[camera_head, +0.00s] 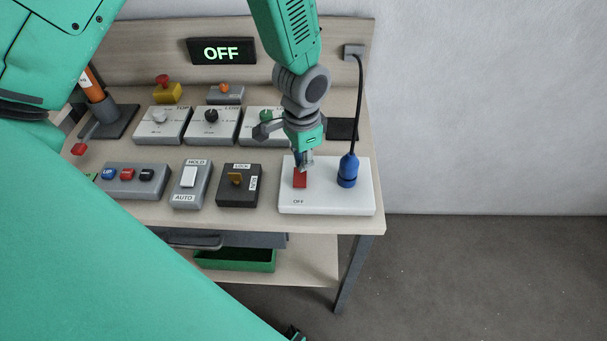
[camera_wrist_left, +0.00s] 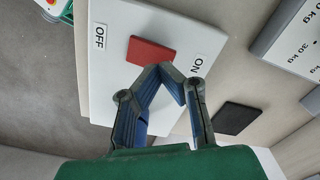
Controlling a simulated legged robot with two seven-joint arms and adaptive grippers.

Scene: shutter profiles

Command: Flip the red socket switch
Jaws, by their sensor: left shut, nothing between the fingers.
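The red socket switch (camera_head: 300,179) is on the left part of a white socket box (camera_head: 328,203) at the table's right end. An OFF label lies on its near side. In the left wrist view the red switch (camera_wrist_left: 152,52) sits between the OFF label (camera_wrist_left: 99,36) and the ON label (camera_wrist_left: 198,64). My left gripper (camera_head: 305,163) is shut and empty, its fingertips over the switch's far edge, on the ON side. It also shows in the left wrist view (camera_wrist_left: 160,70), with tips by the switch's edge; I cannot tell if they touch. My right gripper is not recognisable.
A blue plug (camera_head: 347,172) with a black cable stands right of the switch. Left of the box are a LOCK switch box (camera_head: 239,193), a HOLD/AUTO rocker (camera_head: 190,184) and a button box (camera_head: 133,181). A display (camera_head: 221,51) reads OFF. Free floor lies right of the table.

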